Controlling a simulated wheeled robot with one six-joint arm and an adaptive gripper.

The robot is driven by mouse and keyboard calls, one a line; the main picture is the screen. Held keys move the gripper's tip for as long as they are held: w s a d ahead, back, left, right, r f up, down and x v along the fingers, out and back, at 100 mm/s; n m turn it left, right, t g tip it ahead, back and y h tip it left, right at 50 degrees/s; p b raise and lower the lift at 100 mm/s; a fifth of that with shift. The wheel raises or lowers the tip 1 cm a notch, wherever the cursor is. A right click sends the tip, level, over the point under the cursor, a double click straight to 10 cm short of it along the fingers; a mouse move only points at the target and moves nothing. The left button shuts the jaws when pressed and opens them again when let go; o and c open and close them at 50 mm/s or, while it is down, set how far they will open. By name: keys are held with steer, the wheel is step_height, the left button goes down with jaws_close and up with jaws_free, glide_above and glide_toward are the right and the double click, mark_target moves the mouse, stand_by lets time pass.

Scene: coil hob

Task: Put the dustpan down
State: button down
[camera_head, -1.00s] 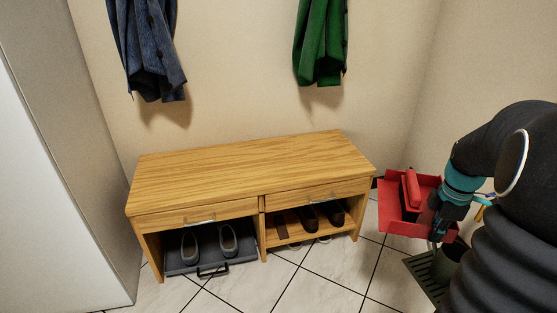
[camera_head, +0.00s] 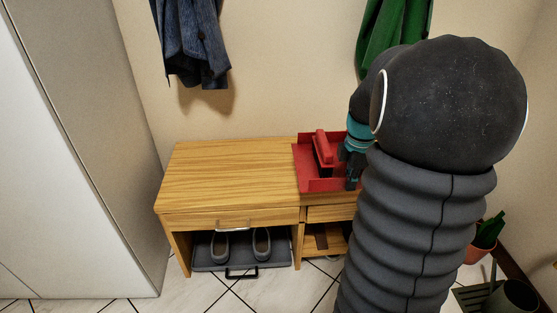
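The red dustpan (camera_head: 309,181) shows at the right part of the wooden bench (camera_head: 230,178), over its top. A red block-like part (camera_head: 324,146) stands up inside the pan. My gripper (camera_head: 351,178) is at the dustpan's right side, with its fingers at the pan. My own arm hides the handle side and the right end of the bench. I cannot tell whether the pan touches the bench top or hangs just above it. The finger gap is too small and dark to see.
The left part of the bench top is clear. Grey shoes (camera_head: 262,242) sit on a tray in the bench's lower left. Blue clothing (camera_head: 192,45) and a green coat (camera_head: 392,30) hang on the wall. A white cabinet (camera_head: 85,150) stands left. A potted plant (camera_head: 485,240) is on the right.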

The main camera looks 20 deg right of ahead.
mark_target(318, 175)
steer(key=w+a+f, duration=0.1)
steer(key=w+f, duration=0.1)
steer(key=w, duration=0.2)
steer(key=w+f, duration=0.2)
steer(key=w, duration=0.2)
steer(key=w+a+f, duration=0.1)
steer(key=w+f, duration=0.2)
steer(key=w, duration=0.1)
steer(key=shift+a, duration=0.3)
steer(key=shift+f, duration=2)
steer(key=shift+f, duration=0.15)
steer(key=c, duration=1.3)
jaws_free()
